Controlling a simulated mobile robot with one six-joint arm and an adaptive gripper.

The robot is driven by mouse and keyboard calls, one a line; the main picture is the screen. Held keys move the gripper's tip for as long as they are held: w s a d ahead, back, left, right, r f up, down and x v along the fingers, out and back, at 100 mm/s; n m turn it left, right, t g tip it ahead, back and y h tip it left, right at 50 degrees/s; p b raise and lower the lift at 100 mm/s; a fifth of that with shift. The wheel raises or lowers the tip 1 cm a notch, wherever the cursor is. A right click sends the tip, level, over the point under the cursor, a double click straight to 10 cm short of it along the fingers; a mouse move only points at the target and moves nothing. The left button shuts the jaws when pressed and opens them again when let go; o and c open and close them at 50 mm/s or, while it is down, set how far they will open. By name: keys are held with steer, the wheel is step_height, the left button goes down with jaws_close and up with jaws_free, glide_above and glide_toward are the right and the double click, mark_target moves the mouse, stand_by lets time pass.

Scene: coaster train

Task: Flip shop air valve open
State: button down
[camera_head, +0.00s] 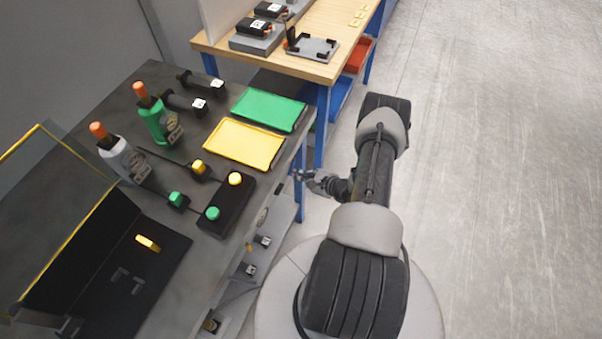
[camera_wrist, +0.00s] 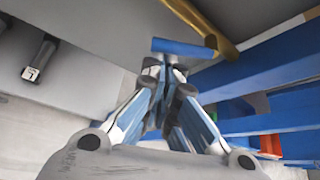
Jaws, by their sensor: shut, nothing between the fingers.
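In the wrist view, a blue bar-shaped handle (camera_wrist: 184,48) sits beside a brass-coloured pipe (camera_wrist: 203,26) under the bench edge; it looks like the air valve's lever. My gripper (camera_wrist: 166,66) is shut and empty. Its fingertips are just below the blue handle in the picture; I cannot tell whether they touch it. In the head view my gripper (camera_head: 299,175) is at the front edge of the dark bench, below the yellow tray. The valve cannot be made out in that view.
The dark bench (camera_head: 130,95) carries a yellow tray (camera_head: 243,143), a green tray (camera_head: 268,109), bottles and a button box (camera_head: 226,205). Blue legs (camera_head: 322,130) of the wooden table stand close behind my gripper. Open floor (camera_head: 500,180) lies to the right.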

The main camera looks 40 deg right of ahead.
steer(key=r+m+y, duration=0.1)
steer(key=a+m+g+y+b, duration=0.1)
steer(key=shift+s+a+r+m, duration=0.15)
steer(key=shift+s+r+m, duration=0.15)
steer(key=shift+r, duration=0.25)
stand_by(0.6)
